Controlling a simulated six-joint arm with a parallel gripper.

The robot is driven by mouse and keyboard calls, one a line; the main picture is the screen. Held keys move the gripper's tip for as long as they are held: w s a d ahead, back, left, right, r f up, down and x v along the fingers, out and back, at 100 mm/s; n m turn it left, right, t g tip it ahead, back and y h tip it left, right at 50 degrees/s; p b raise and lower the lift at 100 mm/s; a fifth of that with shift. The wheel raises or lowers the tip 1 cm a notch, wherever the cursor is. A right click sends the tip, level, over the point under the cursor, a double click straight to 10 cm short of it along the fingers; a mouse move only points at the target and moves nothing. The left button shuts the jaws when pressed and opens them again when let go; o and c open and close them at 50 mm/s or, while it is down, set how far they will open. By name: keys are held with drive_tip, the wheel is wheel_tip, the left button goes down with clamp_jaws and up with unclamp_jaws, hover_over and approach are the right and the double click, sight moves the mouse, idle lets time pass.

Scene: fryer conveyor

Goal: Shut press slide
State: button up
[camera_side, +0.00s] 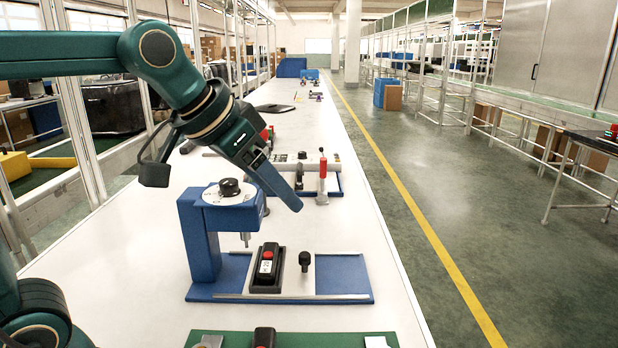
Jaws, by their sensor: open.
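The blue press (203,235) stands on the white bench, with a round white dial and black knob on its head. A plunger (246,239) points down from the head. The slide (294,285), a light plate on rails over the blue base, carries an upright black knob (305,262). It also carries a black holder with a dark part with a red button (267,262). The holder sits just right of the plunger, not directly beneath it. My gripper (293,200) is open and empty, above and behind the slide. Its fingers overlap in this view, so the gap is hidden.
Behind the press is another fixture with a red-handled clamp (322,180). In front lies a green mat (330,340) with several small parts, cut off by the picture edge. The blue base right of the slide (343,275) is bare. The bench's right edge is clear.

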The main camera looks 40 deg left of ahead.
drive_tip(key=s+f+n+g, duration=0.1)
drive_tip(key=s+f, duration=0.8)
drive_tip(key=s, duration=0.4)
drive_tip(key=shift+a+g, duration=0.15)
drive_tip(key=shift+g, duration=0.25)
